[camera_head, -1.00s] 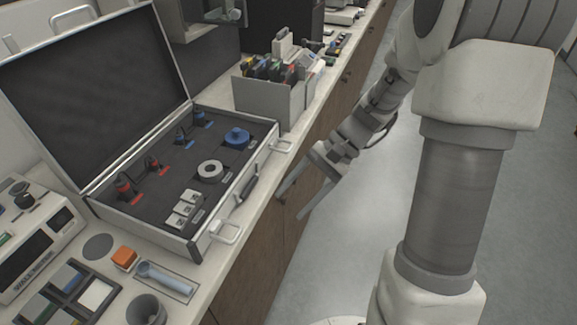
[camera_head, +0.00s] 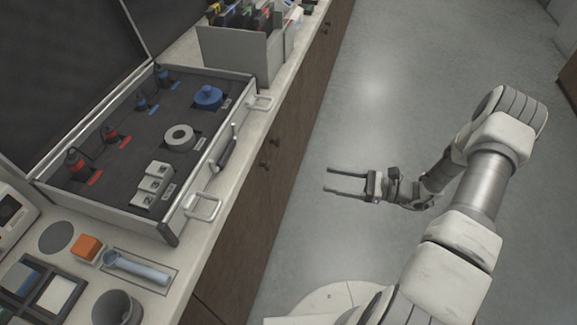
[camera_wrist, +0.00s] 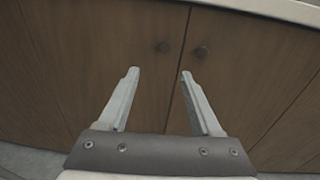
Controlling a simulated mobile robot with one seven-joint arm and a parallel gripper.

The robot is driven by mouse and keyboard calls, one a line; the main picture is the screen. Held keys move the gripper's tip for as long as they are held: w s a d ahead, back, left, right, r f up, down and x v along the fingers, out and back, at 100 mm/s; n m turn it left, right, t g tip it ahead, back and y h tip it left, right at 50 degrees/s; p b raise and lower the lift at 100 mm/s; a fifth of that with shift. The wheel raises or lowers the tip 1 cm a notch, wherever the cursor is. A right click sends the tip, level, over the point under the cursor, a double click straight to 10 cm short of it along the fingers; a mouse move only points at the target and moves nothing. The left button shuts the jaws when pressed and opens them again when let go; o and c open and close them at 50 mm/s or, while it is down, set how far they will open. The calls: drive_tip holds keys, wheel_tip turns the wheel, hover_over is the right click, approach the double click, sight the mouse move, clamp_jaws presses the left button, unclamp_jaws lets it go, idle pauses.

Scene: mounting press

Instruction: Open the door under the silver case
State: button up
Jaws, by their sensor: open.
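The silver case (camera_head: 176,229) lies open on the counter, with blue and red parts, a grey ring and white blocks in its dark foam. Brown wooden cabinet doors (camera_head: 237,232) run below the counter under it, and they look shut. My gripper (camera_head: 327,182) is open and empty, over the floor to the right of the doors. In the wrist view its fingers (camera_wrist: 158,73) point at the doors, apart from the knobs.
A grey box of coloured items (camera_head: 236,53) stands on the counter behind the case. An orange block (camera_head: 88,247), a tray with a light blue tube (camera_head: 140,268) and a grey cup (camera_head: 117,308) stand in front. The grey floor (camera_head: 400,90) beside the cabinets is clear.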

drive_tip(key=w+f+b+x, duration=0.1)
drive_tip(key=x, duration=1.5)
drive_tip(key=shift+a+m+t+b, duration=0.2)
drive_tip(key=shift+m+t+b, duration=0.1)
drive_tip(key=shift+t+b, duration=0.1)
drive_tip(key=shift+w, duration=0.15)
clamp_jaws()
idle(0.6)
